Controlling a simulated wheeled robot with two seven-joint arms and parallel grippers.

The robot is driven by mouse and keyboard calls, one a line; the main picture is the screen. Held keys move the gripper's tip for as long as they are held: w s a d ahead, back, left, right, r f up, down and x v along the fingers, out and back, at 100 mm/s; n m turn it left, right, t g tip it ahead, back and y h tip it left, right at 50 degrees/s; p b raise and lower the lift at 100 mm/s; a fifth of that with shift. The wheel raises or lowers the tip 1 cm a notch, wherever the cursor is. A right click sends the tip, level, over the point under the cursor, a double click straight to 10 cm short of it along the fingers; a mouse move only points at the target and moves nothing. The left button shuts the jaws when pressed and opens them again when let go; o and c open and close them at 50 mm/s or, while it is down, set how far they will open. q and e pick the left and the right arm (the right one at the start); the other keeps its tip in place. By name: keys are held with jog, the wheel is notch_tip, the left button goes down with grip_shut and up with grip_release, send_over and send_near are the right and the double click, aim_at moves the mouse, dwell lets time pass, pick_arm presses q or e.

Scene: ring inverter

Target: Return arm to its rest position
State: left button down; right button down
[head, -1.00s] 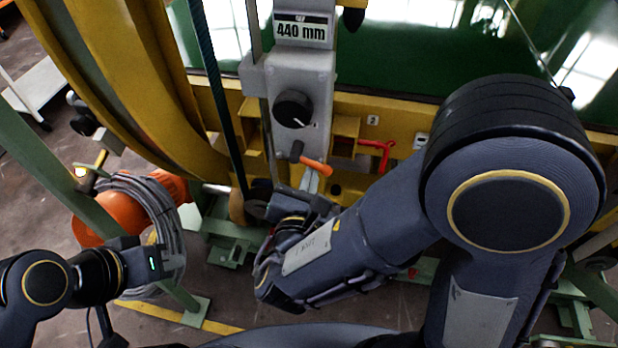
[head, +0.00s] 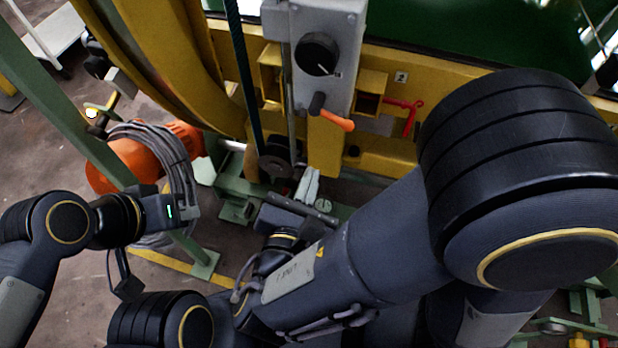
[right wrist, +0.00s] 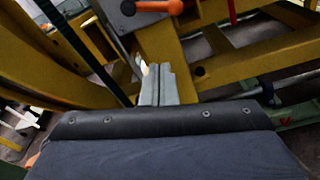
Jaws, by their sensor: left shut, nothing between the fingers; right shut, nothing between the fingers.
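My left arm (head: 68,217) comes in from the left. My left gripper (head: 188,207) is shut and empty, in front of the coiled cable; its fingertips are hard to make out.
The grey control box (head: 343,80) carries a black knob (head: 316,54) and an orange-handled lever (head: 330,112). A red handle (head: 408,113) is on the yellow frame (head: 388,152). A grey cable coil (head: 172,148) hangs by an orange motor (head: 125,163). A green post (head: 65,110) stands left.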

dwell(0.5)
jog(key=s+d+f+m+g, duration=0.2)
jog(key=d+f+m+g, duration=0.1)
jog(key=d+m+g, duration=0.55)
jog(key=s+d+f+m+g, duration=0.25)
jog(key=d+m+g, duration=0.35)
jog(key=d+m, duration=0.5)
notch_tip(320, 180, up, 22)
jog(key=d+m+t+y+p, duration=0.1)
jog(key=m+t+y+p, duration=0.3)
jog(key=m+y+p, duration=0.3)
jog(key=m+p, duration=0.5)
jog(key=p, duration=0.5)
jog(key=shift+s+d+f, duration=0.25)
jog(key=shift+s+d, duration=0.1)
jog(key=shift+s, duration=0.05)
